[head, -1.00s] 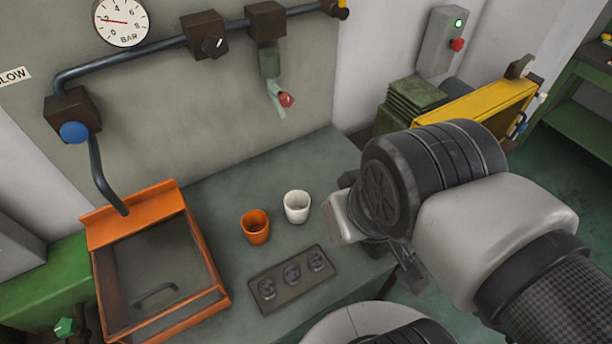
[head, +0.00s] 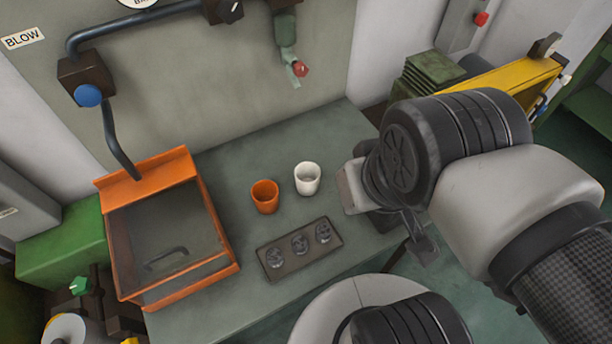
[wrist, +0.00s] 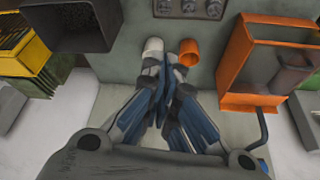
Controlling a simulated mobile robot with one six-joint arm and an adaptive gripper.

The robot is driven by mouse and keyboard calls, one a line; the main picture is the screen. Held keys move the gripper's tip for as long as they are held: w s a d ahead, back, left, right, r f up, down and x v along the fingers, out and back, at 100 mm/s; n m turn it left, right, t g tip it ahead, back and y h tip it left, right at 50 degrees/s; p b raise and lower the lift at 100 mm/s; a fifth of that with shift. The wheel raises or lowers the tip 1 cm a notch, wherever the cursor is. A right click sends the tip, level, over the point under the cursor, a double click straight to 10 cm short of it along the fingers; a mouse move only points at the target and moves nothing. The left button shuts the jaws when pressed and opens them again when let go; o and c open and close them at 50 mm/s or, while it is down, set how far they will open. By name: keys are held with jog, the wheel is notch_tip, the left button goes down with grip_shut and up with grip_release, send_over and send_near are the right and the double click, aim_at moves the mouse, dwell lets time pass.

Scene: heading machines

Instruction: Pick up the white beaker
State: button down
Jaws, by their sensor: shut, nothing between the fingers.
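The white beaker (head: 307,178) stands upright on the grey-green bench, just right of and behind an orange beaker (head: 264,197) in the head view. In the wrist view the white beaker (wrist: 153,46) shows just beyond the fingertips, its lower part hidden by them. My gripper (wrist: 164,72) is shut and empty, its fingers pointing toward the beakers. In the head view my arm is to the right of the beakers, and the gripper is mostly hidden behind it.
A dark tray (head: 300,250) with several round pieces lies in front of the beakers. An orange-framed box (head: 170,230) with a clear top stands left. A yellow bin (head: 515,83) is at right.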

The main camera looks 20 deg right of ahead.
aim_at(310, 177)
jog(key=c, duration=2.3)
grip_release()
